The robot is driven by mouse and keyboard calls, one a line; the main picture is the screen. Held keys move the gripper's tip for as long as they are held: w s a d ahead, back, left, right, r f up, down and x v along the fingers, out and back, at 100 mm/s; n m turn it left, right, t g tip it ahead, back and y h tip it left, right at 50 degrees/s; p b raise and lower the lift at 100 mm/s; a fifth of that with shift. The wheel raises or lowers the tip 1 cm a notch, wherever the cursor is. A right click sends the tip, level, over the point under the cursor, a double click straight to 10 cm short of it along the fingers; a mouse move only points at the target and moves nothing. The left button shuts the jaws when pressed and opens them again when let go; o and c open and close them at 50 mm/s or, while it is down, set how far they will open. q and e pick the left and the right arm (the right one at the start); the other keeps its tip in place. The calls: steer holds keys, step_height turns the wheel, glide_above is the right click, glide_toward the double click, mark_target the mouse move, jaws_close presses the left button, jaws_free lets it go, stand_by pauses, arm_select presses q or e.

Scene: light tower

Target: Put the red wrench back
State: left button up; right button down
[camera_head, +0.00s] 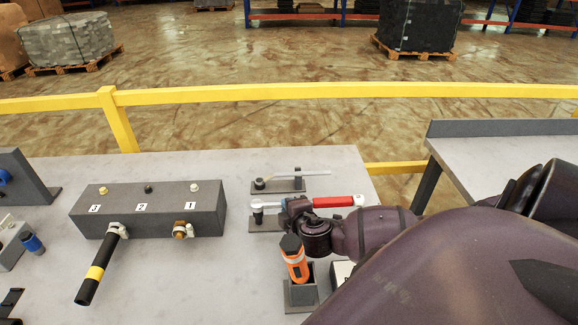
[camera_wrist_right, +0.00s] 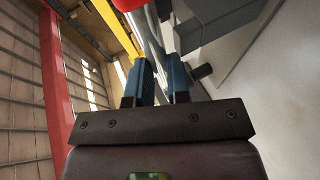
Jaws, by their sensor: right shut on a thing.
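The red wrench (camera_head: 338,201) has a red handle and a light metal shaft and head. It lies roughly level across the head view, with its head over a dark grey holder (camera_head: 262,224) at the table's right part. I cannot tell whether the head rests on the holder's peg. My right gripper (camera_head: 290,207) is shut on the wrench's shaft, between head and handle. In the right wrist view the blue fingertips (camera_wrist_right: 163,72) close around the grey shaft, and a bit of red handle (camera_wrist_right: 128,5) shows at the top. My left gripper is not in view.
Behind it, a pale-handled tool (camera_head: 300,175) lies at a similar holder. An orange and black tool (camera_head: 295,262) stands in a dark holder in front of my right gripper. A dark box (camera_head: 150,220) numbered 1 to 3 stands left. A yellow rail (camera_head: 340,90) runs behind the table.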

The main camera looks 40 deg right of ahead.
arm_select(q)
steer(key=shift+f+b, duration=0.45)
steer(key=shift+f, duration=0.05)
arm_select(e)
steer(key=shift+f, duration=0.85)
steer(key=c, duration=1)
jaws_free()
steer(key=shift+f, duration=0.1)
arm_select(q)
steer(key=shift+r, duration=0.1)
arm_select(e)
steer(key=shift+s, duration=0.1)
